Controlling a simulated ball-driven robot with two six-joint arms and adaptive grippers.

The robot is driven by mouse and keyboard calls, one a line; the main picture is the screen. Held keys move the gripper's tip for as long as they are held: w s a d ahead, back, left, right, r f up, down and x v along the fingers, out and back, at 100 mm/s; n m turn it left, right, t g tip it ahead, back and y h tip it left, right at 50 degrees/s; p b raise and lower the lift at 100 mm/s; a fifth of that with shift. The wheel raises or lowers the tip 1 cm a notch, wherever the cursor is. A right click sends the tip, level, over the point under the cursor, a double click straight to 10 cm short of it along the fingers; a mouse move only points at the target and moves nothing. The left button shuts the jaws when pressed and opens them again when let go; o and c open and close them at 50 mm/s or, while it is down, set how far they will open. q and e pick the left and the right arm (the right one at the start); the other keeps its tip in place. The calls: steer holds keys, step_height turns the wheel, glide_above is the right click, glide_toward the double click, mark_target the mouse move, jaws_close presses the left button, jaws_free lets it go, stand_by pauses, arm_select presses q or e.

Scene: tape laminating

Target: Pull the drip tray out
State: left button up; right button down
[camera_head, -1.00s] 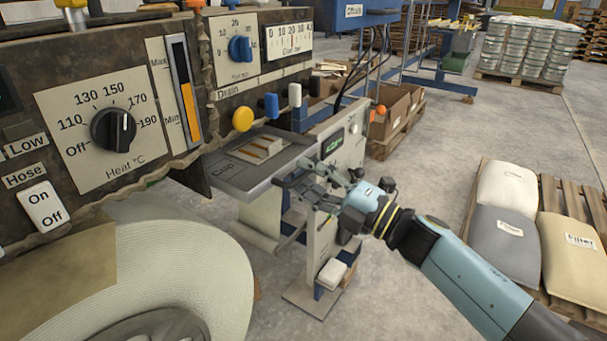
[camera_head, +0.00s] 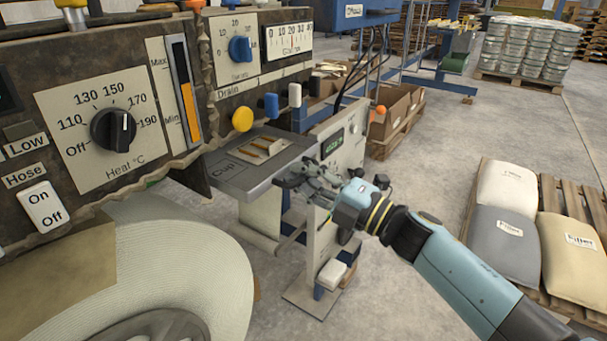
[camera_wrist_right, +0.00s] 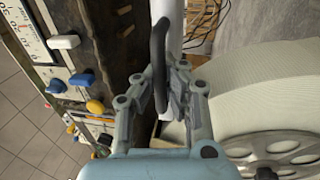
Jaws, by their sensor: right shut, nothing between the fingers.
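A grey tray (camera_head: 225,176) marked "Cup" juts from the lower right front of the brown machine, and I take it to be the drip tray. In the right wrist view my right gripper (camera_wrist_right: 174,92) is shut with nothing held. A dark curved handle (camera_wrist_right: 158,55) passes close beside its fingertips. My left gripper is not in view.
A yellow knob (camera_head: 242,119) and a blue knob (camera_head: 271,105) stick out above the tray. A large pale roll (camera_head: 195,255) stands below left. A cabinet with a green display (camera_head: 332,143) stands behind the gripper. Sacks on a pallet (camera_head: 505,245) lie right; floor between is clear.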

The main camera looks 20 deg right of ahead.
steer(key=r+p+v, duration=0.1)
steer(key=r+v, duration=0.1)
steer(key=v, duration=1.3)
steer(key=shift+s+r, duration=0.2)
steer(key=shift+r, duration=0.05)
steer(key=c, duration=2)
jaws_free()
steer(key=shift+d, duration=0.1)
steer(key=o, duration=0.6)
steer(key=v, duration=1.2)
steer(key=shift+r, duration=0.1)
